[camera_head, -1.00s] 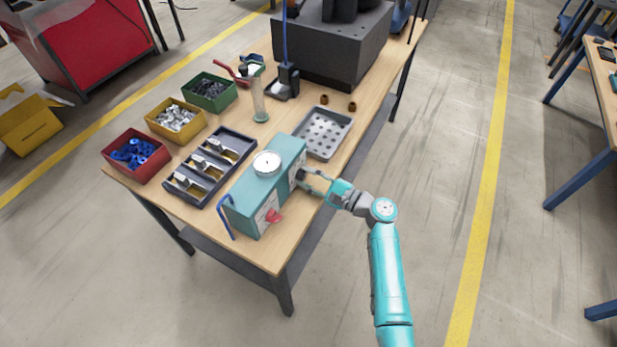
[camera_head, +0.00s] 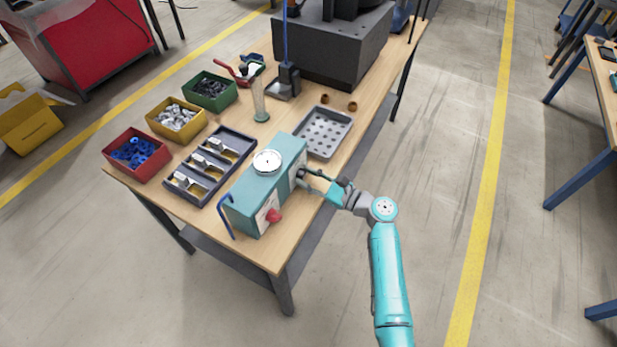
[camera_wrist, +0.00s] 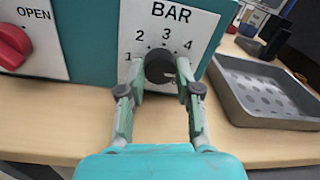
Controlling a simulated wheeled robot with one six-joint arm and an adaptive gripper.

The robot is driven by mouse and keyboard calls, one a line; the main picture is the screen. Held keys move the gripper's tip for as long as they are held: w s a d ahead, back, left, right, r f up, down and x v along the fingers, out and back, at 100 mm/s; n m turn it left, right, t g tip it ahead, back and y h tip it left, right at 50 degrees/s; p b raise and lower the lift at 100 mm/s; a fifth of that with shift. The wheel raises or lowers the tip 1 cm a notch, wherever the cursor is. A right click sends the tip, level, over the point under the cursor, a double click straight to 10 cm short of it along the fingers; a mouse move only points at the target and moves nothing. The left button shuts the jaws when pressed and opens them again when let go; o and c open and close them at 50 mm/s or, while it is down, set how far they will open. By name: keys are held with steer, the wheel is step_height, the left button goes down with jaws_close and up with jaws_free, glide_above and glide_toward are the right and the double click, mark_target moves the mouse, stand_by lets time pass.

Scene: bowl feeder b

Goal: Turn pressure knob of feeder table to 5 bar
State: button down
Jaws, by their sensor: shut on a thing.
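The pressure knob (camera_wrist: 160,66) is black and round, on a white plate marked BAR on the teal feeder box (camera_head: 255,205). Numbers 1 to 4 show around the knob in the wrist view; a 5 is not visible, and the pointer's setting cannot be read. My gripper (camera_wrist: 161,75) is shut on the knob, one finger on each side. In the head view my gripper (camera_head: 303,175) is at the box's right-hand face. A round white gauge (camera_head: 267,162) sits on top of the box; its dial is too small to read.
A red knob (camera_wrist: 12,46) beside the word OPEN is on the same face; it also shows in the head view (camera_head: 273,215). A grey perforated tray (camera_head: 324,133) lies close to the box.

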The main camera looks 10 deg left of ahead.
steer(key=c, duration=0.8)
jaws_free()
steer(key=shift+d, duration=0.1)
steer(key=v, duration=1.2)
